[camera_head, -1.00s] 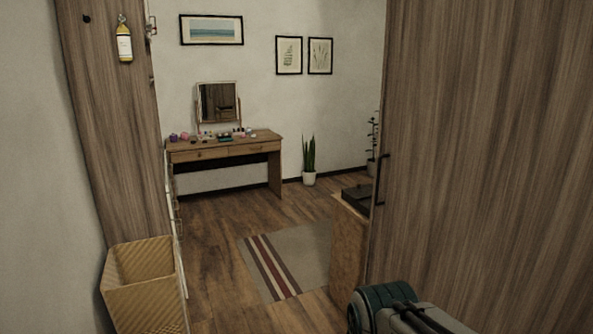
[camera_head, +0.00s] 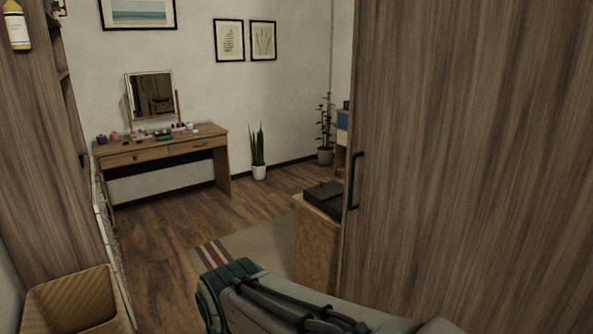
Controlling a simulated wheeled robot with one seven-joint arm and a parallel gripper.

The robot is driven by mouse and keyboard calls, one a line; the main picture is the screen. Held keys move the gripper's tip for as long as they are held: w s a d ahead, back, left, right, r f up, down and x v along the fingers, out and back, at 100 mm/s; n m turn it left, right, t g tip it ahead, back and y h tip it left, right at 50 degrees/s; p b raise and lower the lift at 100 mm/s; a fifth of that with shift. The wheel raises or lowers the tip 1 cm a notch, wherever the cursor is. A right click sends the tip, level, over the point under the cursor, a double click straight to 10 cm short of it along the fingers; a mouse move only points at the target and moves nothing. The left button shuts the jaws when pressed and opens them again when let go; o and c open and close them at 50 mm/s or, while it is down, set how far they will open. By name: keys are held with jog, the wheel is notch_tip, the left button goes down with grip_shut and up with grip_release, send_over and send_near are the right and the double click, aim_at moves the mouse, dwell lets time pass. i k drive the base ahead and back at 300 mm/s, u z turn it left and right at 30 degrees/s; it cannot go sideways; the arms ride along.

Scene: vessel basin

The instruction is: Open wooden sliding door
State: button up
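The wooden sliding door (camera_head: 460,170) is a tall brown wood-grain panel filling the right side of the view. A dark vertical bar handle (camera_head: 354,181) is fixed near its left edge. To the left of that edge there is a wide opening through which the room shows. Part of my arm crosses the bottom of the view, in front of the door's lower part. My gripper is not in view, so its fingers and anything in them are hidden.
A woven basket (camera_head: 75,300) stands at the lower left, beside a brown wooden panel (camera_head: 35,150). A wooden cabinet (camera_head: 316,240) with a dark box (camera_head: 325,197) on it stands just past the door's edge. A dressing table (camera_head: 165,148) stands at the back.

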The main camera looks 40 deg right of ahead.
aim_at(469, 202)
jog(key=z, duration=0.5)
jog(key=i, duration=0.8)
jog(key=z, duration=1.05)
jog(key=i, duration=0.25)
jog(key=z, duration=0.3)
